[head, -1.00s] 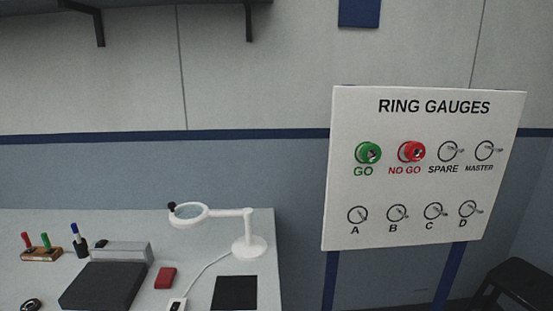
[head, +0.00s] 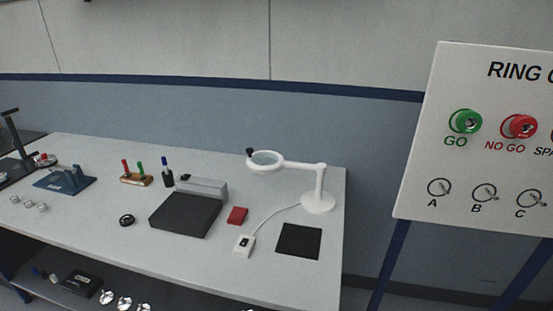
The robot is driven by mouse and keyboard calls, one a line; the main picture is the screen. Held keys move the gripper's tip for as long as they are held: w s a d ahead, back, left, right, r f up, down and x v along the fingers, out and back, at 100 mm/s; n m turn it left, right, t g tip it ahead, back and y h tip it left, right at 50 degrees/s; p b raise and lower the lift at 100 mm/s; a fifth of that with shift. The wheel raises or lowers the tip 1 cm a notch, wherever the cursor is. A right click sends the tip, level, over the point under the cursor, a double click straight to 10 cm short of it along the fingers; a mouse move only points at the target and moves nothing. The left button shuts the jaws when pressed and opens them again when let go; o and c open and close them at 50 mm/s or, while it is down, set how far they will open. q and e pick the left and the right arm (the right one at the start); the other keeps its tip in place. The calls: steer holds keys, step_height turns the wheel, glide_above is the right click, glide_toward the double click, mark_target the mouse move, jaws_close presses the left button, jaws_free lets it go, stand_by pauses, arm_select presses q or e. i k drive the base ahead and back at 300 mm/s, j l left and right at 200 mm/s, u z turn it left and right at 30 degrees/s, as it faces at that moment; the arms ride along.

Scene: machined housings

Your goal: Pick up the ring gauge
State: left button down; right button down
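A green ring gauge (head: 466,121) hangs on the white board above the label GO. A red ring gauge (head: 519,127) hangs to its right above the label NO GO. The ring gauge board (head: 415,190) stands at the right and is cut off by the picture's edge. Outlined places marked A, B and C show below the gauges, with no gauge on them. Neither of my grippers is in view.
A light workbench (head: 100,228) spans the left and middle. It bears a magnifier lamp (head: 318,203), a dark block (head: 186,214), a red box (head: 237,215), a black mat (head: 299,241), a blue fixture (head: 64,180) and a black ring (head: 127,220). Several parts lie on the shelf below.

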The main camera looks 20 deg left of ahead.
mark_target(123, 221)
steer(key=u, duration=1.65)
steer(key=i+j+z, duration=0.1)
steer(key=z, duration=0.4)
steer(key=j+z, duration=0.15)
steer(key=z, duration=0.3)
steer(key=i+j+z, duration=0.1)
steer(key=z, duration=0.4)
steer(key=j+z, duration=0.45)
steer(key=j, duration=0.5)
steer(key=j+z, duration=0.1)
steer(key=j, duration=0.95)
steer(key=k, duration=0.05)
